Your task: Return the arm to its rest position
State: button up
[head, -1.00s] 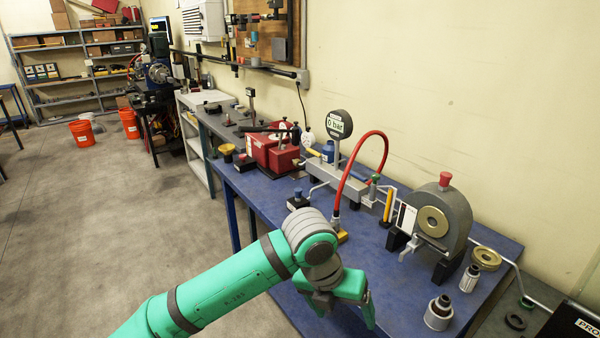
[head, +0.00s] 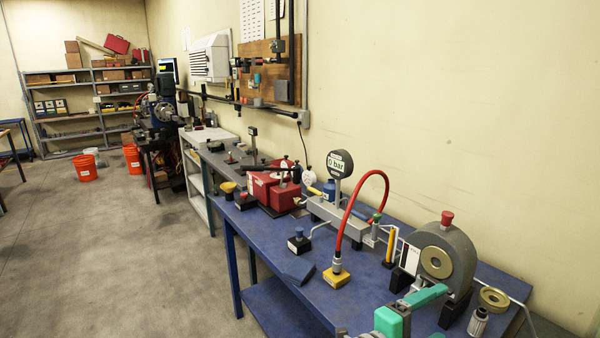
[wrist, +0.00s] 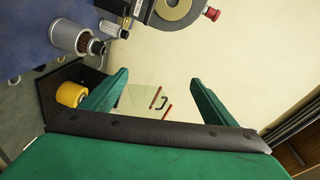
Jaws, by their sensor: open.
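My gripper (wrist: 160,78) shows in the wrist view with its two green fingers spread apart and nothing between them. In the head view, part of my green gripper shows at the bottom right, in front of the round grey device (head: 440,252) with a brass disc; the rest of the arm is out of frame. The wrist view shows that device's brass disc (wrist: 175,8) and red knob (wrist: 212,14) at the top, beyond the fingers.
The blue bench (head: 370,285) runs along the wall. It carries a gauge (head: 339,164) reading 0 bar, a red hose (head: 357,200) and red boxes (head: 265,187). A metal cylinder (wrist: 74,37) is left of the fingers in the wrist view. Open floor (head: 120,240) lies left.

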jog(key=s+a+f+n+t+y, duration=0.45)
jog(key=a+f+n, duration=0.25)
jog(key=f+n, duration=0.4)
jog(key=s+a+f+n+t+y, duration=0.4)
jog(key=a+f+n+t+y, duration=0.25)
jog(key=n, duration=0.55)
jog(key=s+a+f+n+g+y, duration=0.1)
jog(key=s+a, duration=0.3)
jog(key=s, duration=0.5)
jog(key=s+a+f+n+g+y, duration=0.1)
jog(key=s+a+f, duration=0.3)
jog(key=s, duration=0.5)
jog(key=s+a+f+n+g+y, duration=0.1)
jog(key=s+a+f+n+y, duration=0.1)
jog(key=s+a, duration=0.3)
jog(key=s+f, duration=0.1)
jog(key=s, duration=0.3)
jog(key=shift+a+f+g, duration=0.25)
jog(key=shift+a+g, duration=0.05)
jog(key=shift+a, duration=0.05)
